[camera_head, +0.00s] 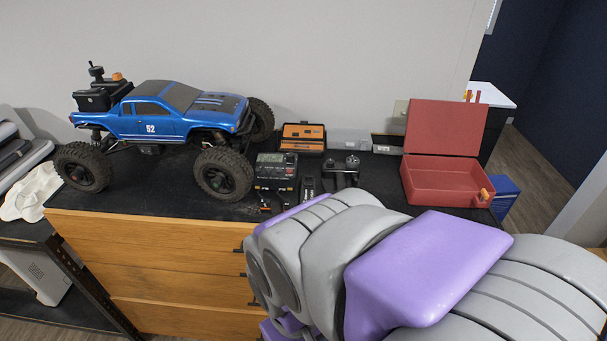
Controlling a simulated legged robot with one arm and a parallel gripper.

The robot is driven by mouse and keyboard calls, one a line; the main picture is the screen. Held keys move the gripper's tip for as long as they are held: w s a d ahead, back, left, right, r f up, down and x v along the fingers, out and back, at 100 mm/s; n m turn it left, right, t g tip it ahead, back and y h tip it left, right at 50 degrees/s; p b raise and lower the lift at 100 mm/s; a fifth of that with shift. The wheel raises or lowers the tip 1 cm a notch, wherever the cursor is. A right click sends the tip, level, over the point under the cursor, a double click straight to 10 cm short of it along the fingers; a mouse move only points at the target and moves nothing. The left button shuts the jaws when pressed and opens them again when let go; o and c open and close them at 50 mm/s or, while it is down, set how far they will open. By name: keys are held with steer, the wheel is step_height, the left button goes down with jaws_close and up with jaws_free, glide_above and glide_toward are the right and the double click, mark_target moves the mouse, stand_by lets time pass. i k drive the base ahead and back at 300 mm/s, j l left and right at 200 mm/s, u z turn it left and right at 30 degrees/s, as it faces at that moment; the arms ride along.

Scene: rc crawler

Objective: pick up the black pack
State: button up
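Several dark items stand close together on the black bench top, so I cannot tell for certain which one is the black pack. A small dark block (309,187) stands between a black charger-like box with a display (276,172) and a black controller-like device (344,170). A black box (92,99) also sits on the rear of the blue truck. My grey and purple arm fills the lower right and hides part of the bench front. My gripper's fingers do not show.
A blue RC truck (160,126) with large tyres stands at the left of the bench top (130,198). An orange and black case (303,138) lies behind the devices. An open red toolbox (440,182) stands at the right. Wooden drawers (150,260) are below.

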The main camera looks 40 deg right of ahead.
mark_target(309, 191)
steer(key=l+z, duration=0.2)
steer(key=z, duration=0.85)
steer(key=j+z, duration=0.1)
steer(key=z, duration=0.75)
steer(key=j+z, duration=0.1)
steer(key=z, duration=0.35)
steer(key=k+z, duration=0.1)
steer(key=z, duration=0.35)
steer(key=k+j, duration=0.4)
steer(key=k+j+z, duration=0.1)
steer(key=k+j, duration=0.25)
steer(key=k, duration=0.25)
